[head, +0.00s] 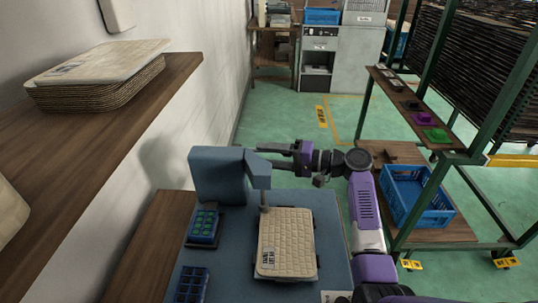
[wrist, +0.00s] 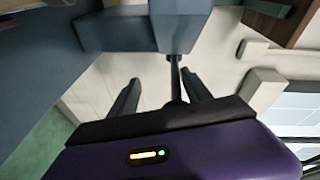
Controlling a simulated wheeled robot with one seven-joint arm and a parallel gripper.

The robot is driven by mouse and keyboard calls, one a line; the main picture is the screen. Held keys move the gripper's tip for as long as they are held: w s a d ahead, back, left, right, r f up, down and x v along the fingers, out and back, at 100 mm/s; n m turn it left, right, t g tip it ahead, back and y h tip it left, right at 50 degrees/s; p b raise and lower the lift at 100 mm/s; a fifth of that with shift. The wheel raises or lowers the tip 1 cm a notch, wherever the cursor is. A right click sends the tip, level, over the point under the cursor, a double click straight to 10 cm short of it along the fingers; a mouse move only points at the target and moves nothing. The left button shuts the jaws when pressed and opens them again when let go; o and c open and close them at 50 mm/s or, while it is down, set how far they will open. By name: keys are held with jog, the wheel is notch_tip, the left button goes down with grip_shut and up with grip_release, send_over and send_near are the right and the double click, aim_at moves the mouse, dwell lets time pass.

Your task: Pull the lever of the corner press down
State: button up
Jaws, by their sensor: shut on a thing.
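The corner press (head: 216,176) is a blue-grey block on the blue worktop, with an arm reaching right and a thin grey plunger (head: 264,198) pointing down. A beige tray panel (head: 285,235) with a label lies below the press arm, its far edge by the plunger. My gripper (head: 275,155), purple and black, reaches in from the right at the height of the press head. In the wrist view the lever (wrist: 174,78) is a thin dark rod running from the press between my two fingers. The gripper is shut on it. The lever's grip point is partly hidden in the head view.
A holder with green pieces (head: 203,224) and a dark blue one (head: 189,284) stand left of the panel. A wooden shelf with stacked panels (head: 95,80) juts in at upper left. A rack with a blue crate (head: 415,197) stands right. Green floor is clear beyond.

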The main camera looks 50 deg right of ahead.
jog(key=shift+s+d+r, duration=0.1)
jog(key=shift+d, duration=0.15)
dwell(0.3)
jog(key=p+v, duration=0.1)
jog(key=v, duration=0.8)
jog(key=shift+f, duration=0.55)
jog(key=shift+a, duration=0.1)
dwell(0.5)
jog(key=v, duration=0.7)
jog(key=shift+s+b, duration=0.3)
jog(key=shift+s, duration=0.1)
jog(key=shift+r, duration=0.1)
